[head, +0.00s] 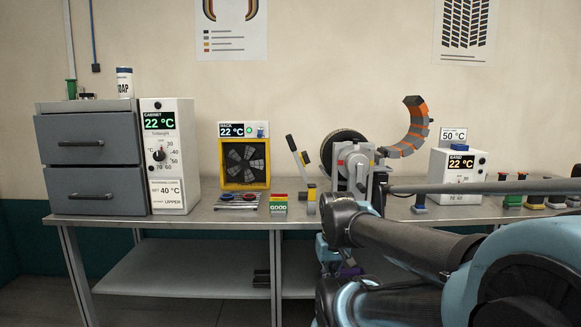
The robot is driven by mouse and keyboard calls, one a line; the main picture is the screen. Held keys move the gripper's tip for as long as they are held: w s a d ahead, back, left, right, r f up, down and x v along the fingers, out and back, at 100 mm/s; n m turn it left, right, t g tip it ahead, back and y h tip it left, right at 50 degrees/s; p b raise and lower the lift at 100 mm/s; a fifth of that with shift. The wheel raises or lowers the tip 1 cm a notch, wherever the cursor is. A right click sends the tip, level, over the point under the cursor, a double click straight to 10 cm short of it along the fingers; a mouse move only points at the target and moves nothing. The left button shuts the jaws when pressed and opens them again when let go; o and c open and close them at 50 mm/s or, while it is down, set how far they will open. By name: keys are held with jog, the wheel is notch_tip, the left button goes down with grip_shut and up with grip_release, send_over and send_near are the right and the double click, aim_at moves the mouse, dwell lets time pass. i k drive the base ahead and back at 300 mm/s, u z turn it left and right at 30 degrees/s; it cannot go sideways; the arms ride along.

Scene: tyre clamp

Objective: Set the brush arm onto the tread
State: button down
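A dark round tyre (330,143) stands in a grey clamp stand (356,167) on the bench in the head view. To its left a tilted lever with a dark grip (291,143) rises from a small upright post; it looks like the brush arm, and its upper end stands apart from the tyre. A curved band of grey and orange blocks (415,127) arches up at the right of the stand. My arm fills the lower right and hides the stand's lower part. I cannot make out my gripper's fingers.
Several small coloured-top items stand at far right. Bare bench shows along the front left.

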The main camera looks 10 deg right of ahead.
aim_at(303, 159)
jog(key=u, duration=1.6)
jog(key=k, duration=0.7)
jog(key=z, duration=1.25)
jog(key=i, duration=0.5)
jog(key=u, duration=0.05)
